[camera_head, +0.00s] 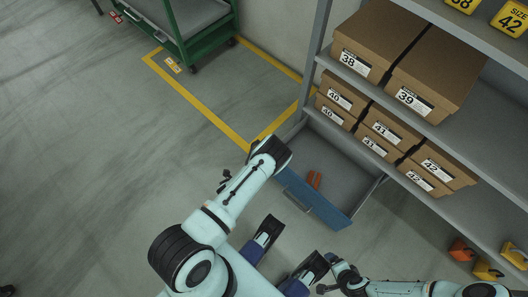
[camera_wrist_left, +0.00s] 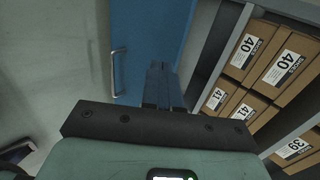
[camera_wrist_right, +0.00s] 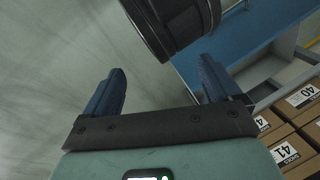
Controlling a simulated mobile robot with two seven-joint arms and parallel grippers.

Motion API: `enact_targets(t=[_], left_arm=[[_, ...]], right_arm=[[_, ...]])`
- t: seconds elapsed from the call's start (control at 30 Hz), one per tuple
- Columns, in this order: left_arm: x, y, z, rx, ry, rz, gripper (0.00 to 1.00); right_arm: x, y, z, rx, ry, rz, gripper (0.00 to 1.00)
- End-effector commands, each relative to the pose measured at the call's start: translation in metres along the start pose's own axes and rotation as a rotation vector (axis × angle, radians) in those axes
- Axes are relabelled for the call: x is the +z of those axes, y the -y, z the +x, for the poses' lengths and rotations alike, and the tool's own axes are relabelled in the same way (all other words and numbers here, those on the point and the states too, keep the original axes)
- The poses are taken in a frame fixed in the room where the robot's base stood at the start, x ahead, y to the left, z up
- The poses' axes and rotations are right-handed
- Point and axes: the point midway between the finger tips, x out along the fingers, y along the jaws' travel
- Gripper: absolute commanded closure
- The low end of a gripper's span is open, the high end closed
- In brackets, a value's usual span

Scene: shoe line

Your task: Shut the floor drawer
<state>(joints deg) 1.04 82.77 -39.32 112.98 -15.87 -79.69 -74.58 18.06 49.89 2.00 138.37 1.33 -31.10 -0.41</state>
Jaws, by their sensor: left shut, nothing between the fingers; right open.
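The floor drawer stands pulled out under the shelf. My left arm covers the drawer's far-left end in the head view.
The grey shelf holds several shoe boxes (camera_head: 430,70) above and beside the drawer. A green cart (camera_head: 185,35) stands at the back left. Yellow floor lines (camera_head: 205,105) run near the drawer. The floor at left is clear. Orange and yellow items (camera_head: 487,270) lie at lower right.

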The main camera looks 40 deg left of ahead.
Motion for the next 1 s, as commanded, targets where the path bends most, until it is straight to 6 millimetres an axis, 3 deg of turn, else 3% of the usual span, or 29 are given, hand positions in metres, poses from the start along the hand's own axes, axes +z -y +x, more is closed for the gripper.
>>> enact_targets(t=[0.23, 0.4, 0.63, 1.0], left_arm=[[0.0, -0.003, 0.058, -0.002, 0.0, -0.002, 1.0], [0.0, 0.007, 0.086, -0.004, 0.0, -0.003, 1.0], [0.0, 0.024, 0.102, -0.001, 0.001, -0.005, 1.0], [0.0, 0.027, 0.104, 0.001, 0.002, -0.005, 1.0]], right_arm=[[-0.035, -0.01, 0.028, 0.007, -0.098, 0.008, 0.09], [-0.038, -0.021, 0.041, 0.023, -0.103, 0.018, 0.09], [-0.021, -0.033, 0.05, 0.044, -0.048, 0.032, 0.09], [-0.018, -0.034, 0.051, 0.047, -0.039, 0.035, 0.09]])
